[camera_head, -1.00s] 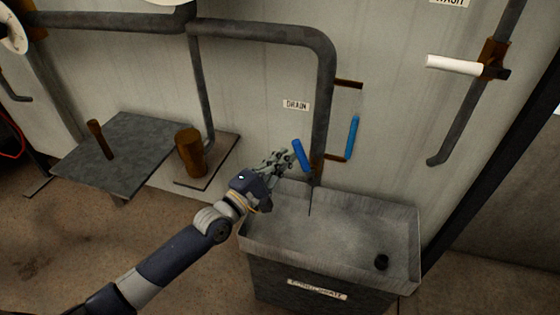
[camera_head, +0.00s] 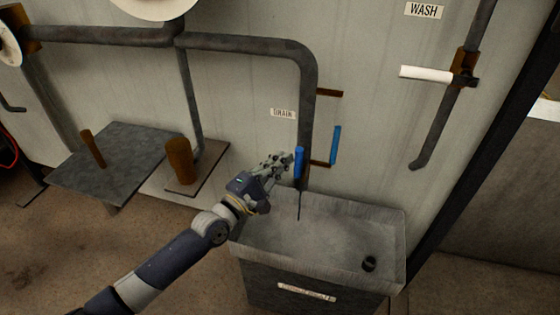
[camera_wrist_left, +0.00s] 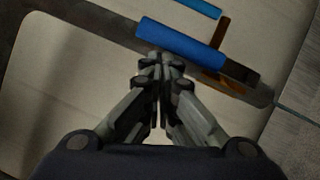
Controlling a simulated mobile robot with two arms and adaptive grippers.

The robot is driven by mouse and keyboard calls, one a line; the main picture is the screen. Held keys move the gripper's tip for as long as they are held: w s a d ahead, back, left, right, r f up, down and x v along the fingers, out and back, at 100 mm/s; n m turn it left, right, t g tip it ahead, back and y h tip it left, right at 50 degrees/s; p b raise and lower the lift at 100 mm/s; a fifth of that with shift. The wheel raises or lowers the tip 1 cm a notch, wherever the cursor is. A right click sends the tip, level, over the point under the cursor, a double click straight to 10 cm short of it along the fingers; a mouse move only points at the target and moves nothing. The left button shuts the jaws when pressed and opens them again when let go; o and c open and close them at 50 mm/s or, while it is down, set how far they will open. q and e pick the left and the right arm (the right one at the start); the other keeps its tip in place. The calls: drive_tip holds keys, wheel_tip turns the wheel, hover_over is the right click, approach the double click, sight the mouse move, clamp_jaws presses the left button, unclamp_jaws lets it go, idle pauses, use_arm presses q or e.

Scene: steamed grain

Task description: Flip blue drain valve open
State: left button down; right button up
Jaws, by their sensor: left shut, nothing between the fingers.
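The blue drain valve handle (camera_head: 299,162) stands nearly upright in front of the grey drain pipe (camera_head: 308,110), above the sink. It also shows in the left wrist view (camera_wrist_left: 180,43), lying across just beyond my fingertips. My left gripper (camera_head: 285,163) is just left of the handle, shut and empty. In the left wrist view its closed fingertips (camera_wrist_left: 160,62) are at the handle's near side, touching it or very close. A second blue bar (camera_head: 335,145) stands to the right, by a brown bracket. My right gripper is not in view.
A grey sink (camera_head: 390,218) with a dark plug-like piece (camera_head: 369,264) stands below the pipe. A DRAIN label (camera_head: 283,113) is on the wall. A white-handled valve (camera_head: 427,74) is at the right. Grey plates with brown posts (camera_head: 181,160) stand at the left.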

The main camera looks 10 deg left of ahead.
use_arm(q)
drive_tip(key=v, duration=1.2)
drive_tip(key=shift+d, duration=0.1)
idle(0.4)
